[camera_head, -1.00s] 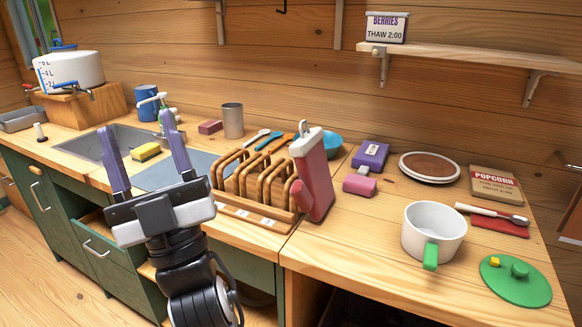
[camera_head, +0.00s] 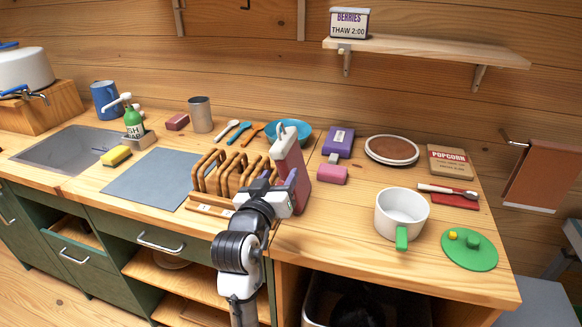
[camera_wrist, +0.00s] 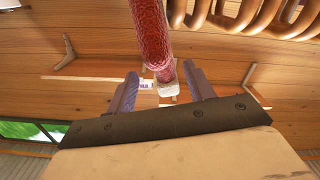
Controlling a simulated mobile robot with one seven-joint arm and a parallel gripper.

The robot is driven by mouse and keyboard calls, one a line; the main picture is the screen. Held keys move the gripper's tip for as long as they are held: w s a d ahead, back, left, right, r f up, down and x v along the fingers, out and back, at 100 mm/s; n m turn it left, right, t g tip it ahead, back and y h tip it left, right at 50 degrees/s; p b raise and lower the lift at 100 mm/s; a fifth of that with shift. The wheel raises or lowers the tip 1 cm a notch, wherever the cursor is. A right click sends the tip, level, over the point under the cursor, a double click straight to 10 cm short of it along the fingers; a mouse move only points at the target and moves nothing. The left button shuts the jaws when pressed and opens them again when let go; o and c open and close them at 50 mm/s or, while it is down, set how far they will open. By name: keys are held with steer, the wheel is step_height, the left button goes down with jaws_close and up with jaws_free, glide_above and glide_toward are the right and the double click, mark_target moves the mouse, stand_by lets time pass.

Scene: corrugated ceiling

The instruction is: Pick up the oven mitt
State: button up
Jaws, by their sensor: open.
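The oven mitt (camera_head: 290,160) is pinkish red with a whitish cuff. In the head view it stands upright, tilted a little, beside the right end of the wooden rack (camera_head: 215,170). My gripper (camera_head: 279,179) is open in front of the mitt's lower part, with one purple finger over it and the other toward the rack. In the wrist view the mitt (camera_wrist: 152,35) comes down from the top, its whitish end between the fingers of my gripper (camera_wrist: 161,72). I cannot tell whether a finger touches it.
A white mug (camera_head: 402,213) and a green lid (camera_head: 470,250) are to the right on the counter (camera_head: 350,240).

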mark_target(286, 159)
steer(key=shift+x, duration=1.1)
steer(key=p+x, duration=0.1)
steer(key=x, duration=0.1)
steer(key=p+x, duration=0.2)
steer(key=shift+w+a+r, duration=0.1)
steer(key=shift+w+r, duration=0.15)
steer(key=shift+w, duration=0.15)
steer(key=shift+w+f, duration=0.15)
steer(key=shift+w, duration=0.25)
steer(key=c, duration=1.1)
